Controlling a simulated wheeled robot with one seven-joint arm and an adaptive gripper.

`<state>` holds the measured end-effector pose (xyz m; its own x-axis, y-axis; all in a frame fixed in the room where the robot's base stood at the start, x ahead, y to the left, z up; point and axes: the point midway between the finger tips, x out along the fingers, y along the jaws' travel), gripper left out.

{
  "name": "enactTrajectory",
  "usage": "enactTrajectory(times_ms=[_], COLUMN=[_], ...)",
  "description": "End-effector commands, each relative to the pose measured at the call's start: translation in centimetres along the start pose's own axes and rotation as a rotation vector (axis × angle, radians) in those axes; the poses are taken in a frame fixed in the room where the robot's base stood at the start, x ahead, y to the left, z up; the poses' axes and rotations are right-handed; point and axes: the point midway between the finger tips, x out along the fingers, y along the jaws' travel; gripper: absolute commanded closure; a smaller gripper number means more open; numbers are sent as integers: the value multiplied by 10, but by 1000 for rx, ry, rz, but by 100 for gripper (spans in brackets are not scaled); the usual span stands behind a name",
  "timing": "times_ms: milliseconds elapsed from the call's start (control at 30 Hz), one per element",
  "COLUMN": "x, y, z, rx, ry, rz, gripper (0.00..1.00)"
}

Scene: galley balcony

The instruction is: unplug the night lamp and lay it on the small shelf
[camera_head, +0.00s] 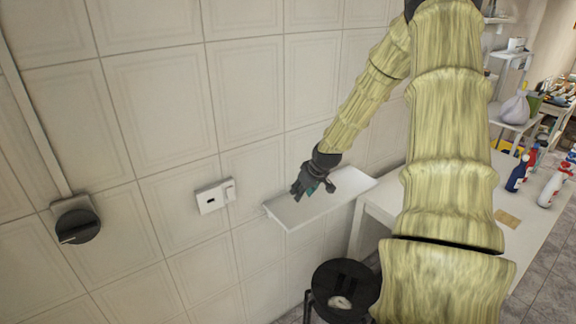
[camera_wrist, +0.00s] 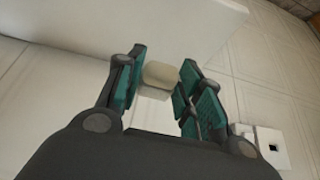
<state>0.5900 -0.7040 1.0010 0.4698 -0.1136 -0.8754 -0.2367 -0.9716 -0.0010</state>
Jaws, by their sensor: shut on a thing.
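The night lamp (camera_wrist: 160,76) is a small cream block with rounded edges, seen between my fingers in the wrist view. My gripper (camera_wrist: 162,78) is shut on it, with a teal-padded finger on each side. In the head view my gripper (camera_head: 308,188) is over the small white shelf (camera_head: 290,214) on the tiled wall; the lamp is hidden there. The shelf fills the top of the wrist view (camera_wrist: 75,25). I cannot tell whether the lamp touches it. The wall socket plate (camera_head: 211,198) is left of the shelf and also shows at the lower right of the wrist view (camera_wrist: 273,148).
A black round-topped stool or bin (camera_head: 342,285) stands below the shelf. A white table (camera_head: 480,215) with bottles (camera_head: 520,171) is at the right. A dark round wall fixture (camera_head: 77,222) is at the left. The wall between the fixture and socket is clear.

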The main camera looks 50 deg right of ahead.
Motion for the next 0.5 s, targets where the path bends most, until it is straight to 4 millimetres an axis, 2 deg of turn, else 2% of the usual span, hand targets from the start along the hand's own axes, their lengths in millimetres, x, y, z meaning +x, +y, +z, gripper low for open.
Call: enactTrajectory(times_ms=[133,500], x=[4,21], y=[9,10], z=[6,17], rx=[-1,-2], ry=[-4,-5], rz=[-2,-2], gripper=[97,97])
